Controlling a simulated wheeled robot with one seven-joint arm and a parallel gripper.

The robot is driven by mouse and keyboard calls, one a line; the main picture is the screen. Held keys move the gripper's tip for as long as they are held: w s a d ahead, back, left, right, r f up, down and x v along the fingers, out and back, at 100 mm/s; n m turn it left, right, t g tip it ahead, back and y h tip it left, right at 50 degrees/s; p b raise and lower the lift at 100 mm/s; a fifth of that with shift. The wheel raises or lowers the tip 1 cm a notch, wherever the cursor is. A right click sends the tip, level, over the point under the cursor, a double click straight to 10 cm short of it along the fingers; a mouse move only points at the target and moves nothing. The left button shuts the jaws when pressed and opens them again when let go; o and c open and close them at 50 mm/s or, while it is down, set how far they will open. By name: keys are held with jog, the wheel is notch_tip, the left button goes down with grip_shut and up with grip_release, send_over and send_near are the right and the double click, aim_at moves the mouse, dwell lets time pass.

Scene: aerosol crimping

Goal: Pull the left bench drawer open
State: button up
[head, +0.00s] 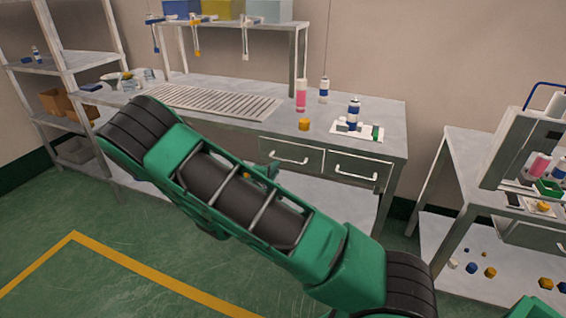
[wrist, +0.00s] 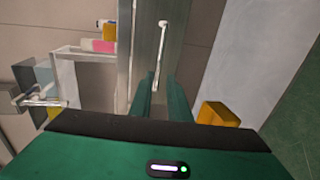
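The left bench drawer (head: 269,146) is under the bench top, with a grey front and a white bar handle (head: 290,161). It looks shut, level with the right drawer beside it. In the wrist view the handle (wrist: 162,45) runs lengthwise up the picture, its near end in line with the gap between my fingers. My gripper (wrist: 160,85) is open, with two green fingers apart and nothing seen held between them. In the head view my green arm crosses in front of the bench and hides most of the gripper. I cannot tell whether the fingers touch the handle.
The right drawer (head: 342,166) has a similar handle. On the bench top (head: 225,134) stand a pink bottle (head: 301,96), a yellow cap (head: 304,124) and a white tray (head: 368,136). A yellow object (wrist: 216,114) shows beside my fingers. A side table stands at right.

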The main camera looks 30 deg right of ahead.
aim_at(284, 160)
jog(key=x, duration=0.9)
jog(key=shift+w+d, duration=0.2)
jog(key=shift+d, duration=0.15)
grip_shut()
